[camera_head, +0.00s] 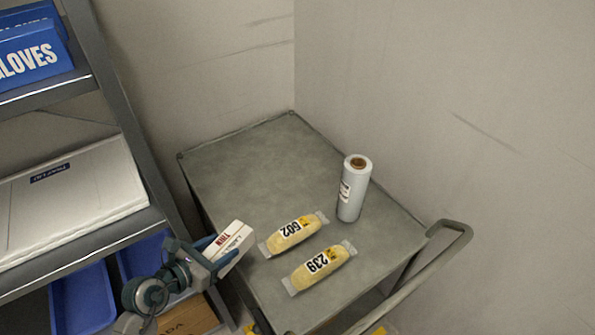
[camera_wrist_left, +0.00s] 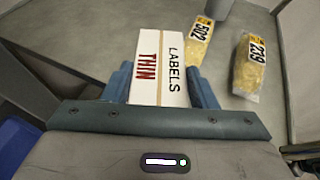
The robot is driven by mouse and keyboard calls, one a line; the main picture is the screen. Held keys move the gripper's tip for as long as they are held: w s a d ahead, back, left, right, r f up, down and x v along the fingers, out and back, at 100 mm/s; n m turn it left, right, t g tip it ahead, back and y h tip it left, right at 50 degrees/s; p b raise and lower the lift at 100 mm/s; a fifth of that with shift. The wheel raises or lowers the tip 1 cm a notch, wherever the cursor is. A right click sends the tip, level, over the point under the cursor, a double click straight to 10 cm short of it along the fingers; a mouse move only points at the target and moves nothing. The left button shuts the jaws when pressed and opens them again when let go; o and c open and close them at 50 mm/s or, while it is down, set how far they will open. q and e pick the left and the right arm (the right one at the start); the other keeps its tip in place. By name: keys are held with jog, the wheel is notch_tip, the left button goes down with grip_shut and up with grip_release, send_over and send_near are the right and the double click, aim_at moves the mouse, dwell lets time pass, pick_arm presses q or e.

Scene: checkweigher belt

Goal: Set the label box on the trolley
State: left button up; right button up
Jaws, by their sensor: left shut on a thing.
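The label box (camera_head: 235,236) is white with red and black lettering. In the left wrist view the label box (camera_wrist_left: 158,65) reads "LABELS" and "THIN" and sits between both fingers. My left gripper (camera_head: 217,250) is shut on it, at the front left edge of the trolley. The trolley (camera_head: 250,165) has a flat grey top, which also shows in the left wrist view (camera_wrist_left: 100,40). The box's far end overlaps the trolley top in the picture; I cannot tell whether it touches. My right gripper is not in view.
Two yellow packs, marked 502 (camera_head: 293,234) and 239 (camera_head: 320,267), lie on the trolley right of the box. A white film roll (camera_head: 353,188) stands upright near the right edge. The trolley's back left is clear. A shelf rack (camera_head: 130,150) stands at left.

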pick_arm(q)
jog(key=shift+w+d+r, duration=0.2)
jog(key=shift+w+d, duration=0.05)
jog(key=shift+d, duration=0.05)
jog(key=w+d+p, duration=0.1)
jog(key=w, duration=0.4)
jog(key=w+d+f+p, duration=0.1)
jog(key=w+d+p, duration=0.1)
jog(key=w, duration=0.3)
jog(key=w+d+f+p, duration=0.1)
jog(key=w+d+p, duration=0.1)
jog(key=w, duration=0.3)
notch_tip(320, 180, down, 3)
jog(key=shift+r+p, duration=0.1)
jog(key=shift+p, duration=0.3)
jog(key=shift+f, duration=0.25)
jog(key=shift+f, duration=0.1)
jog(key=shift+f, duration=0.15)
jog(key=o, duration=1.2)
jog(key=shift+a, duration=0.1)
